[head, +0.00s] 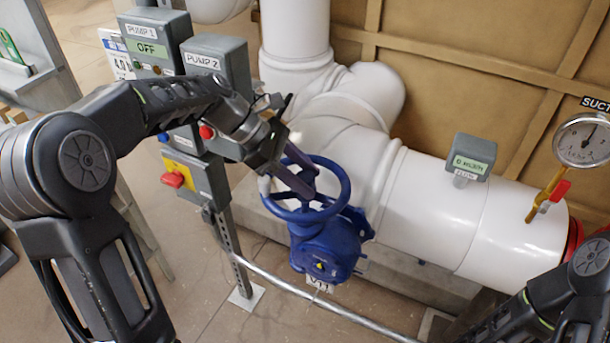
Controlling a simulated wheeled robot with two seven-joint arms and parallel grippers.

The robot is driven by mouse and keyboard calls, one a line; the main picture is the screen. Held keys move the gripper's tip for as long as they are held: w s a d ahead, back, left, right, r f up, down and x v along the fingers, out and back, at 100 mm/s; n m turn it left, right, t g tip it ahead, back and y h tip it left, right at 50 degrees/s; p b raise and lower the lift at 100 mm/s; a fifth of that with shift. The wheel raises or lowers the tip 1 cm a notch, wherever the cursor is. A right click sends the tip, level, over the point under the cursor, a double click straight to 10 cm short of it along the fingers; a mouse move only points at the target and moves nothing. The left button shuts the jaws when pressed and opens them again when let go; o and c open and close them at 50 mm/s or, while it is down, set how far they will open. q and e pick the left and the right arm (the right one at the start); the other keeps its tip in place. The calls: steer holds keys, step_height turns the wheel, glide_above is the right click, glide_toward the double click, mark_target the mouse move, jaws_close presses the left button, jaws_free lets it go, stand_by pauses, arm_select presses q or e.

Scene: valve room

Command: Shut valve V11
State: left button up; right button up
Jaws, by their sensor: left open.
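The valve is a blue gear-operated unit (325,252) with a round blue handwheel (343,182), on the white pipe in the middle of the head view. A small tag (320,284) below it is partly hidden, and its end looks like "11". My left gripper (308,190) reaches in from the left and is open, with its fingers over the wheel's upper left part. I cannot tell whether the fingers touch the wheel. My right arm shows at the lower right, but its gripper is out of view.
Pump control boxes (215,75) stand on a post left of the valve, with a red button (172,179) close to my left arm. A metal rail (300,291) runs in front of the valve. A flow meter (470,158) and a suction gauge (582,140) sit on the pipe at right.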

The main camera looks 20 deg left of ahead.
arm_select(q)
steer(key=shift+o, duration=1)
steer(key=shift+r, duration=0.65)
step_height(320, 180, up, 8)
steer(key=shift+f, duration=0.2)
steer(key=shift+r, duration=0.6)
